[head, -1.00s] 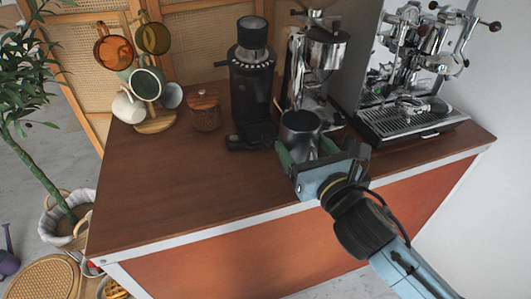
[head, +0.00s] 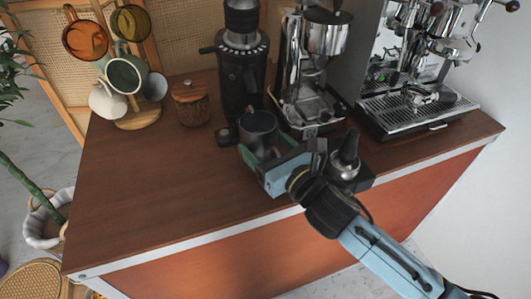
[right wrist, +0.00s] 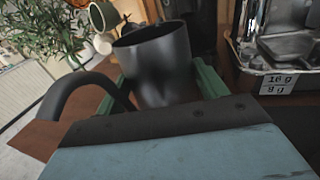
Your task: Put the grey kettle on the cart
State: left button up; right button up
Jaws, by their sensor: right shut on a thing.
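The grey kettle (head: 258,127) is an open-topped dark grey metal vessel, upright, over the brown wooden top of the cart (head: 165,200). My right gripper (head: 262,155) is shut on it, with green fingers on either side of its body. In the right wrist view the kettle (right wrist: 157,65) stands between the green fingers, its open rim upward. Its bottom is hidden by the gripper, so I cannot tell whether it touches the cart top. My left gripper is not in view.
A black grinder (head: 240,70) stands right behind the kettle. A chrome grinder (head: 318,65), an espresso machine (head: 415,100) and a black-handled tamper (head: 345,155) are to the right. A wooden-lidded jar (head: 190,103) and mug tree (head: 137,120) stand back left. The front left is clear.

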jog(key=shift+f, duration=0.7)
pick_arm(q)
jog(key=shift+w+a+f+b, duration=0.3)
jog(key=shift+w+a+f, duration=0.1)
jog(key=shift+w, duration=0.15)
pick_arm(e)
jog(key=shift+f, duration=0.45)
jog(key=o, duration=1.3)
